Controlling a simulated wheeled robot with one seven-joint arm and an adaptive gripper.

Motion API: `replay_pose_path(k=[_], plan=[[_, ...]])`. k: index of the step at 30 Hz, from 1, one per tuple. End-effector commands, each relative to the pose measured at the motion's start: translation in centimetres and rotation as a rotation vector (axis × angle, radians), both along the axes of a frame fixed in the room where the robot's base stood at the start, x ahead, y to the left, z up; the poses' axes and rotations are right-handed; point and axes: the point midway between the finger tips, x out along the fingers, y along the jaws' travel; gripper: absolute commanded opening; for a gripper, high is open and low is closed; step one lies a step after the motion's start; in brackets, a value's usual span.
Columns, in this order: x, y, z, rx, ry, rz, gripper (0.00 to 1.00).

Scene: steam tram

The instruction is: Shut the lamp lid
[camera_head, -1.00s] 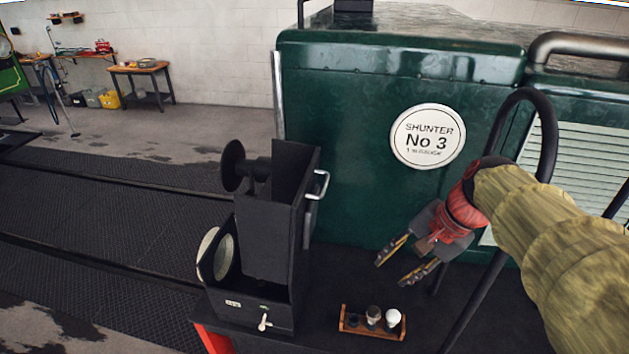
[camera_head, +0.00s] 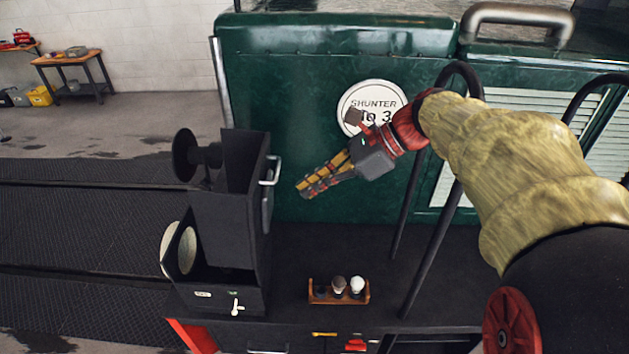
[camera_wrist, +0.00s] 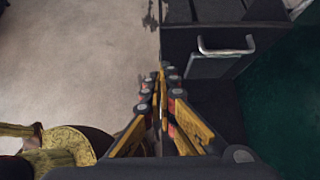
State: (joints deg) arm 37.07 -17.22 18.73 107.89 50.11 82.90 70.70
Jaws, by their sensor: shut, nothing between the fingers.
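The black lamp (camera_head: 252,297) stands on the dark deck, with a round pale lens (camera_head: 187,250) on its left side and a white switch on its front. Its black lid (camera_head: 232,222) is open, standing steeply upright above the box, with a silver handle (camera_head: 271,171) on its right side and a dark funnel-like piece on its left. My gripper (camera_head: 306,191) is shut and empty, held in the air just right of the lid and apart from it in the head view. In the wrist view the fingers (camera_wrist: 165,85) point towards the handle's side (camera_wrist: 226,52).
A wooden rack (camera_head: 340,297) with small bulb-like items stands on the deck right of the lamp. The green tram body (camera_head: 300,90) with a round white sign rises behind. Black rails (camera_head: 425,270) stand at the right, near my arm. The air between lid and rack is free.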

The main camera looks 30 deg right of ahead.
Motion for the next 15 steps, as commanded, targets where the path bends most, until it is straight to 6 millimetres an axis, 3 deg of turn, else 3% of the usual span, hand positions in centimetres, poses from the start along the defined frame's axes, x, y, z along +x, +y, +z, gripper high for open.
replay_pose_path(k=[9,15], plan=[[2.3,4.3,-4.0,0.000,0.002,0.005,0.00],[3.7,6.5,-3.6,-0.002,0.000,0.005,0.00]])
